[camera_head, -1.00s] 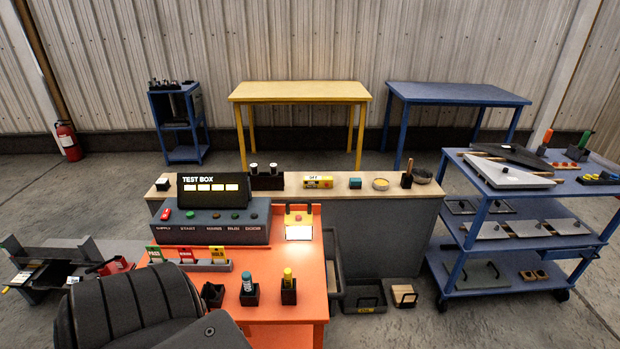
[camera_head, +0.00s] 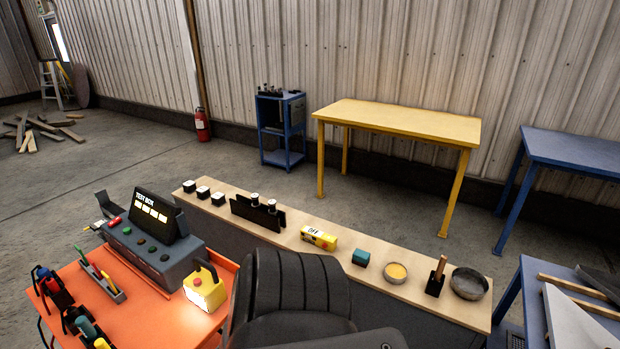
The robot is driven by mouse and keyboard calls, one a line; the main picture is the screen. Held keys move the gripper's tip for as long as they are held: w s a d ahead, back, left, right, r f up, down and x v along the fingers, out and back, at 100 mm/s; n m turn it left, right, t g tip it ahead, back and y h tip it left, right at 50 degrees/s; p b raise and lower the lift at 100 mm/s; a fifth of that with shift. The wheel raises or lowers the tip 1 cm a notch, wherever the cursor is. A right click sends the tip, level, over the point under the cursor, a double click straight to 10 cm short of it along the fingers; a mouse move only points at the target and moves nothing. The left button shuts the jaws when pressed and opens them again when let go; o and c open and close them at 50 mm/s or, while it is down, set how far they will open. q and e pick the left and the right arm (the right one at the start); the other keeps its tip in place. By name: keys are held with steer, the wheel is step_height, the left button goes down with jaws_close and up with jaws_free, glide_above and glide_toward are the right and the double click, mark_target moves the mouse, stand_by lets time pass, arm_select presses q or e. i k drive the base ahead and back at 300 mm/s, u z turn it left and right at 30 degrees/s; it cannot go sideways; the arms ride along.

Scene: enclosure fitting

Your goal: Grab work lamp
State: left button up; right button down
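The work lamp (camera_head: 205,290) is a small yellow box with a dark carry handle on top and a glowing white front panel. It stands on the right part of the orange table (camera_head: 150,318), beside the grey test box (camera_head: 152,250). Nothing is touching its handle. Neither of my grippers is in view.
A black chair (camera_head: 292,290) stands close in front, right of the lamp. Behind runs a wooden-topped counter (camera_head: 335,262) with small boxes, a bowl and cups. Tool holders (camera_head: 75,315) stand at the table's left. Open floor lies at the left.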

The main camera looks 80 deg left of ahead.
mark_target(211, 293)
steer(key=i, duration=0.8)
steer(key=u, duration=2.2)
